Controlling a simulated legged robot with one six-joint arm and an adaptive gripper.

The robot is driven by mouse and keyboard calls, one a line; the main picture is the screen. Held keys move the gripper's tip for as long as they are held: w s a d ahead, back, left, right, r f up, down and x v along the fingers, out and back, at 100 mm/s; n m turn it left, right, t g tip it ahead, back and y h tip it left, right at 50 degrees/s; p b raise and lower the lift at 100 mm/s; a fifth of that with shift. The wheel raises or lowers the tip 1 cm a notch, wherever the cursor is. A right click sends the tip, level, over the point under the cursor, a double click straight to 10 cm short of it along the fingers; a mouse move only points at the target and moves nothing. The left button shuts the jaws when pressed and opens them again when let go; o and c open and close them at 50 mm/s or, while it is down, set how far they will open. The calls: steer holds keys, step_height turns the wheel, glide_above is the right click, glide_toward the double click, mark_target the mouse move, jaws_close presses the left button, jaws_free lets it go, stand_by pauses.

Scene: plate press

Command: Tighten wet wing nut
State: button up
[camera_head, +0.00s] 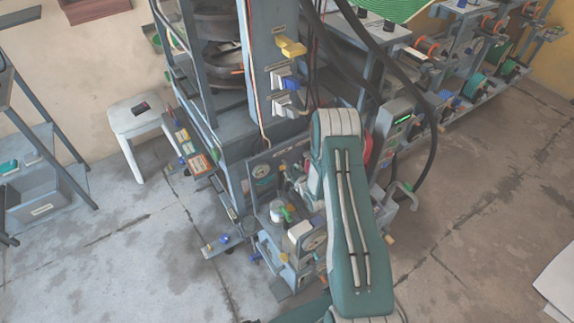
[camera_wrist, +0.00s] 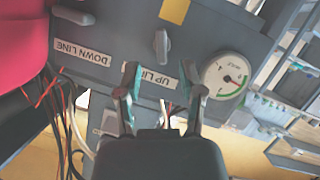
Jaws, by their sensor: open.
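No wet wing nut can be told for certain in either view. In the wrist view my gripper (camera_wrist: 163,84) is open, its two fingers apart with nothing seen between them. It is in front of a dark grey panel (camera_wrist: 120,28) that appears upside down. A small upright grey knob (camera_wrist: 161,46) is on the panel just beyond the fingertips, above a label partly hidden by a finger, reading "UP LI". Another grey knob (camera_wrist: 73,15) is at the upper left by the label "DOWN LINE" (camera_wrist: 83,52). In the head view my arm hides the gripper.
A round gauge (camera_wrist: 226,76) sits right of my fingers. A red thing (camera_wrist: 22,35) and loose wires (camera_wrist: 68,125) are at the left.

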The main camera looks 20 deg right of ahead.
mark_target(287, 166)
steer(key=x, duration=0.4)
steer(key=shift+w+a+f, duration=0.1)
steer(key=shift+w+a, duration=0.15)
steer(key=shift+w, duration=0.15)
steer(key=shift+w+d+f, duration=0.1)
steer(key=shift+w+f, duration=0.05)
steer(key=shift+w, duration=0.1)
jaws_close()
